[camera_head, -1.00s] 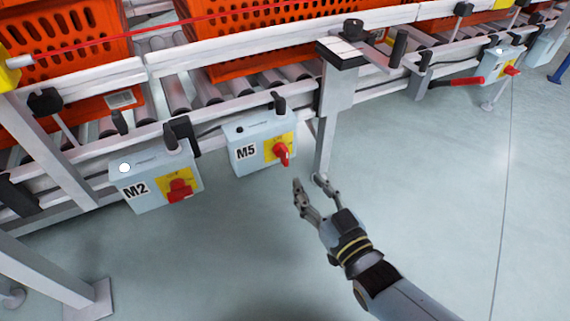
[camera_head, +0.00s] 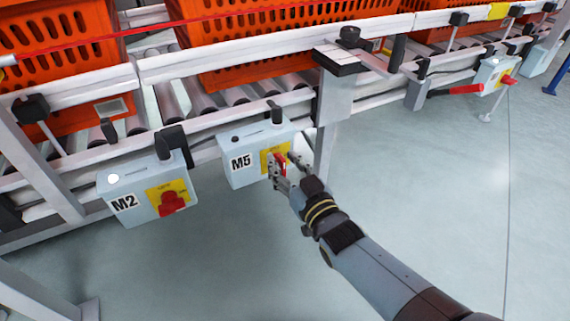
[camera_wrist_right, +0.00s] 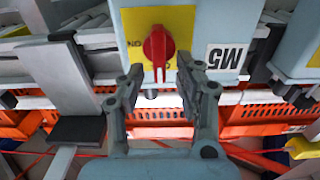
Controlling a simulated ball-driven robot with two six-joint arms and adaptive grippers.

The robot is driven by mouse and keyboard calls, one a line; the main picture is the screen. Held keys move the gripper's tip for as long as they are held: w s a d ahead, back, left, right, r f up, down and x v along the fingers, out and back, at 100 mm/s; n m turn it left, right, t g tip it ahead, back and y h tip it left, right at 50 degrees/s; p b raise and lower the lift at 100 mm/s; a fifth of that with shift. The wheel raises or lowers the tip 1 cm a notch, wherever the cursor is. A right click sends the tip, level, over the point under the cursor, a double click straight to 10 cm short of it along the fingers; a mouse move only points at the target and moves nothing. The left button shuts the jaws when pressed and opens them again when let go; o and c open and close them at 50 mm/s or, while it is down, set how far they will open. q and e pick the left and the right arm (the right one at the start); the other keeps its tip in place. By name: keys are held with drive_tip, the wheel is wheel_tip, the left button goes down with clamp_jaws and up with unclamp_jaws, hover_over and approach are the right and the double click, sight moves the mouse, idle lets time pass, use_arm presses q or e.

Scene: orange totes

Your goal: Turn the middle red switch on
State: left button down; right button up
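The middle red switch (camera_wrist_right: 158,47) is a red rotary knob on a yellow plate (camera_wrist_right: 186,20) on the pale blue M5 box (camera_head: 236,172). In the head view it is partly covered by my right gripper (camera_head: 283,165). My right gripper is open in the right wrist view (camera_wrist_right: 155,72), its fingertips apart just in front of the knob, one toward each side. I cannot tell whether a finger touches it. The M2 box (camera_head: 125,207) with its own red knob (camera_head: 171,202) hangs to the left. My left gripper is not in view.
Both boxes hang from a roller conveyor rail (camera_head: 215,118). Orange totes (camera_head: 255,45) stand on the rollers. A metal support post (camera_head: 325,140) is close to the right of the M5 box. Another switch box (camera_head: 493,72) is far right. The floor in front is clear.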

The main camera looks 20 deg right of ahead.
clamp_jaws()
